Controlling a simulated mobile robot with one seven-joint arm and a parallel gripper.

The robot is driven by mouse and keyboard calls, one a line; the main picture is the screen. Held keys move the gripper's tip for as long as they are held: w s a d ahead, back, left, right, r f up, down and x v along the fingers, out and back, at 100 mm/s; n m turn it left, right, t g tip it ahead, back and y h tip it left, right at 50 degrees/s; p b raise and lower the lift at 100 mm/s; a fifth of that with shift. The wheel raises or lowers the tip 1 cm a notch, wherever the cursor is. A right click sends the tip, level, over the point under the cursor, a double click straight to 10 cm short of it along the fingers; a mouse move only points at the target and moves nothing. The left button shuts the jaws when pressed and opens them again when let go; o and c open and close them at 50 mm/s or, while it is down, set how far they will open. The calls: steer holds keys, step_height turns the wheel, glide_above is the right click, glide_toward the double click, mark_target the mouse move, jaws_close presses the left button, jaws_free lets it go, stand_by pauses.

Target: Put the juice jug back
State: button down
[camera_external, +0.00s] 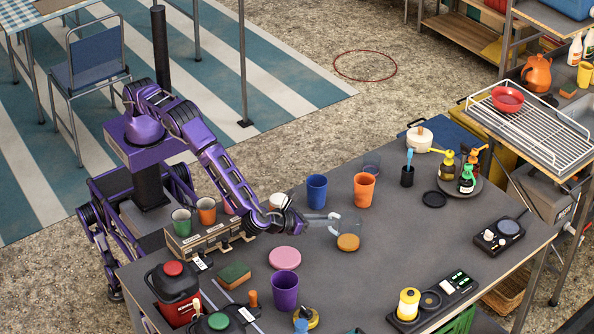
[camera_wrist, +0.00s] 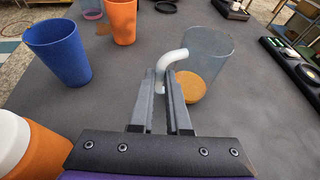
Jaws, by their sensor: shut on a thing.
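The juice jug is a clear see-through vessel (camera_external: 352,227) with an orange layer at its bottom and a pale handle on its left side. In the wrist view the jug (camera_wrist: 210,55) stands just beyond my fingers, roughly upright. My gripper (camera_external: 308,217) reaches in from the left over the grey table. In the wrist view my gripper (camera_wrist: 165,85) has its two fingers closed around the white handle (camera_wrist: 172,58). I cannot tell whether the jug's base touches the table.
A blue cup (camera_external: 317,189) and an orange cup (camera_external: 365,190) stand behind the jug. A black round mat (camera_external: 434,199) lies to its right, near a tray of bottles (camera_external: 480,189). A pink disc (camera_external: 285,257) and purple cup (camera_external: 285,291) are in front.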

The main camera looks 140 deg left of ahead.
steer(key=shift+f+b, duration=0.2)
steer(key=shift+b, duration=0.1)
steer(key=c, duration=0.9)
jaws_free()
steer(key=shift+r, duration=0.15)
steer(key=shift+r+p, duration=0.2)
steer(key=shift+p, duration=0.3)
steer(key=v, duration=1.2)
steer(key=shift+f+b, duration=0.15)
steer(key=shift+b, duration=0.25)
